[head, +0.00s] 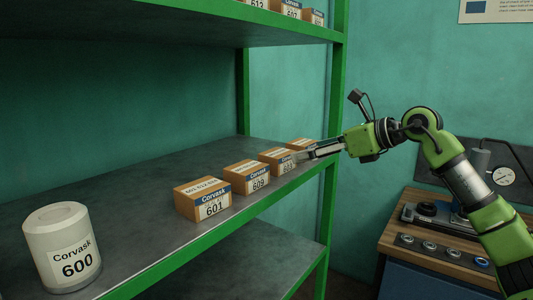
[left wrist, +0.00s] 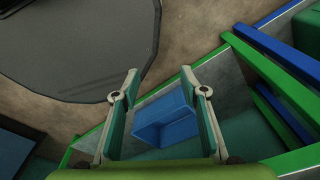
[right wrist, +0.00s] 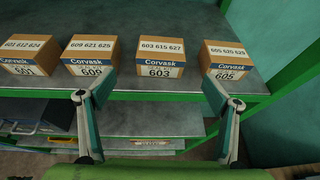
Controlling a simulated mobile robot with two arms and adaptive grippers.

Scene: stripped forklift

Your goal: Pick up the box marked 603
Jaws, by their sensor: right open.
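The box marked 603 (right wrist: 159,70) is a brown carton with a blue Corvask band, on the shelf (right wrist: 180,104) in the right wrist view. In the head view it (head: 277,160) is third in the row, partly covered by my right gripper (head: 312,152). My right gripper, also in the right wrist view (right wrist: 151,92), is open and empty; its fingertips are spread to either side of the 603 box's front, with the box beyond them. My left gripper (left wrist: 160,82) shows only in the left wrist view, open, with a blue bin beyond its fingers.
Box 609 (right wrist: 90,70) stands left of 603 and box 605 (right wrist: 227,75) right, with gaps between. Box 601 (head: 203,198) and white canister 600 (head: 62,247) stand nearer. A green post (head: 332,180) and upper shelf bound the space. The blue bin (left wrist: 166,122) lies below.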

